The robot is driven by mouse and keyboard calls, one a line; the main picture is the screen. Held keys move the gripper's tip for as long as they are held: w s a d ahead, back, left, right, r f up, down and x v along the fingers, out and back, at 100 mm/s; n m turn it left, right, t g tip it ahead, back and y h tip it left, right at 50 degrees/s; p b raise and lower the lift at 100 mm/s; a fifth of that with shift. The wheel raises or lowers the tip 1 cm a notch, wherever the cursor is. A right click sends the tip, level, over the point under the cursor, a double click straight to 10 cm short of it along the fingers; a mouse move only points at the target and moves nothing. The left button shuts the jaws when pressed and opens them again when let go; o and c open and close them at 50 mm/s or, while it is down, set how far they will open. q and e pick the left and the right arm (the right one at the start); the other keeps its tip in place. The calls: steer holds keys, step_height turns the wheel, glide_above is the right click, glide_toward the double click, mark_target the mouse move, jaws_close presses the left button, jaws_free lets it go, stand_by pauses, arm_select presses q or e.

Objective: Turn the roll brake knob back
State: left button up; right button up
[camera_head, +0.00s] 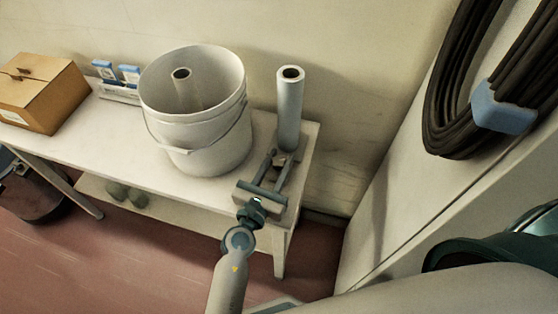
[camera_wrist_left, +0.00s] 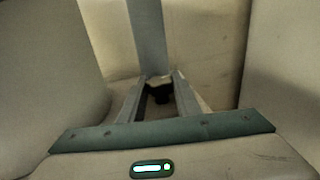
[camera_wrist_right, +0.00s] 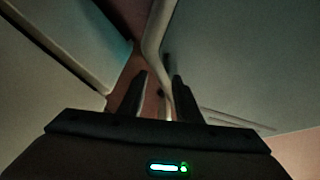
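A grey upright roll (camera_head: 289,112) with a hollow core stands at the right end of the white table. A small dark knob (camera_head: 281,158) sits low at its foot; it also shows in the left wrist view (camera_wrist_left: 159,91). My left gripper (camera_head: 274,167) reaches in over the table's front edge. Its fingers are parted, one on each side of the knob, and contact cannot be made out. My right gripper (camera_wrist_right: 160,88) shows in the right wrist view with parted fingers and nothing held; it is not seen in the head view.
A white bucket (camera_head: 203,132) with a tube inside stands left of the roll. A cardboard box (camera_head: 42,94) and small blue-white packs (camera_head: 117,78) are farther left. A pale panel with coiled dark hose (camera_head: 455,95) is at right. The wall is close behind the roll.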

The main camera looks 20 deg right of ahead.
arm_select(q)
steer(key=shift+m+g+h, duration=0.4)
steer(key=shift+h, duration=0.1)
arm_select(e)
steer(key=shift+w, duration=0.2)
arm_select(q)
steer(key=shift+f+m+g+h+b, duration=0.15)
steer(key=shift+m+g+h+b, duration=0.25)
steer(key=shift+m+g+h, duration=0.25)
steer(key=m+g+h+b, duration=0.1)
steer(key=m+g+b, duration=0.1)
steer(key=g, duration=0.1)
steer(key=shift+f+h, duration=0.1)
steer(key=shift+h, duration=0.25)
steer(key=m+g+h+b, duration=0.1)
steer(key=m+g+b, duration=0.1)
steer(key=shift+b, duration=0.3)
steer(key=shift+r+g, duration=0.2)
steer(key=shift+g, duration=0.15)
arm_select(e)
steer(key=w+a+r+t, duration=0.2)
steer(key=w+a, duration=0.1)
steer(key=w, duration=0.5)
steer(key=w+a+r+t+y, duration=0.1)
steer(key=w+a+r+t, duration=0.2)
steer(key=w, duration=0.5)
steer(key=shift+w+a, duration=0.2)
steer(key=shift+a, duration=0.25)
